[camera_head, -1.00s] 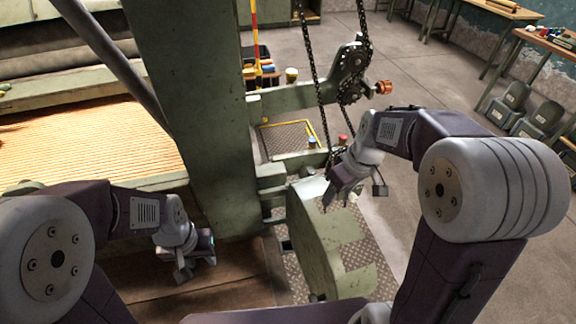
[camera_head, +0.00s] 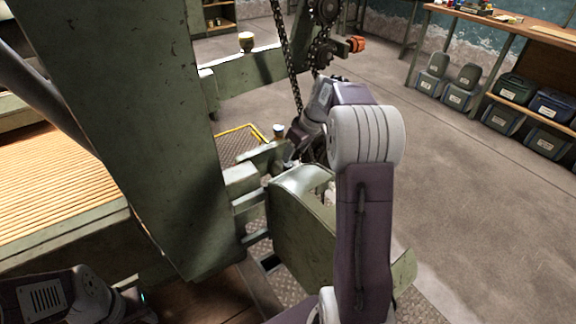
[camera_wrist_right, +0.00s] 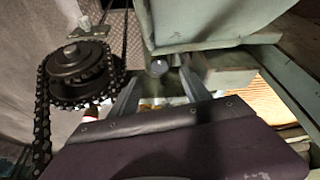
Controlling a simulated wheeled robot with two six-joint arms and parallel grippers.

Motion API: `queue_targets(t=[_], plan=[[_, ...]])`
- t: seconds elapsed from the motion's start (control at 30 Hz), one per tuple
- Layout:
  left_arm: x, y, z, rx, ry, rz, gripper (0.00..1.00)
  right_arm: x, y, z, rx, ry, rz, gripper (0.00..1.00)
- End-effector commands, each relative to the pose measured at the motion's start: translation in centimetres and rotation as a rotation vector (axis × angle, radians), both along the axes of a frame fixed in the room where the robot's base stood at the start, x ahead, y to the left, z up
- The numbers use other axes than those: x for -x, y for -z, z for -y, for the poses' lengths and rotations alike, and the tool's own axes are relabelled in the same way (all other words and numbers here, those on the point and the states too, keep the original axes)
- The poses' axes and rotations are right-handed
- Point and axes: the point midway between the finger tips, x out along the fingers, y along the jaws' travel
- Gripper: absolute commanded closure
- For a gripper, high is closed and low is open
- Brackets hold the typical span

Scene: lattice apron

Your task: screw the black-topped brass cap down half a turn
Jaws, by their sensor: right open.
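My right gripper (camera_head: 291,154) is at the machine's rail, close to a small post with a dull, rounded top (camera_head: 278,131). I cannot tell whether that is the black-topped brass cap. In the right wrist view my right gripper's fingers (camera_wrist_right: 160,88) are spread apart, with a round grey end (camera_wrist_right: 159,67) beyond and between them. A yellowish, brass-like bit (camera_wrist_right: 150,104) shows low between the fingers, mostly hidden by the gripper body. No contact is clear. My left gripper (camera_head: 138,302) is low at the left, partly hidden by its wrist; its jaws are unclear.
A chain and sprocket (camera_wrist_right: 78,75) are close on the left in the right wrist view, with a red-topped item (camera_wrist_right: 91,112) beside them.

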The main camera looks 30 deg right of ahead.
Motion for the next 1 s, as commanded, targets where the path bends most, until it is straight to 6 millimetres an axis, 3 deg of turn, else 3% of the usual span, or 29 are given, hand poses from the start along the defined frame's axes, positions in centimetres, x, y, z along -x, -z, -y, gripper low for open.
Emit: queue_targets(t=[0.03, 0.1, 0.3, 0.67, 0.87, 1.0], plan=[[0.0, 0.9, 0.0, 0.000, 0.000, 0.000, 0.64, -0.4, 1.6, -0.2, -0.002, -0.001, -0.004, 0.44], [0.0, 1.4, 0.0, 0.000, 0.000, 0.000, 0.64, -0.9, 3.1, -0.3, -0.001, -0.001, -0.003, 0.44], [0.0, 2.4, 0.0, 0.000, 0.000, -0.001, 0.64, -2.2, 5.9, -0.7, 0.000, -0.001, -0.001, 0.44], [0.0, 2.5, 0.0, 0.000, 0.000, -0.001, 0.64, -2.5, 6.4, -0.7, 0.000, 0.000, 0.000, 0.44], [0.0, 2.5, 0.0, 0.000, 0.000, 0.000, 0.64, -2.5, 6.4, -0.7, 0.000, 0.000, -0.001, 1.00], [0.0, 2.5, 0.0, 0.000, 0.000, 0.000, 0.64, -2.5, 6.4, -0.7, 0.000, 0.003, -0.001, 1.00]])
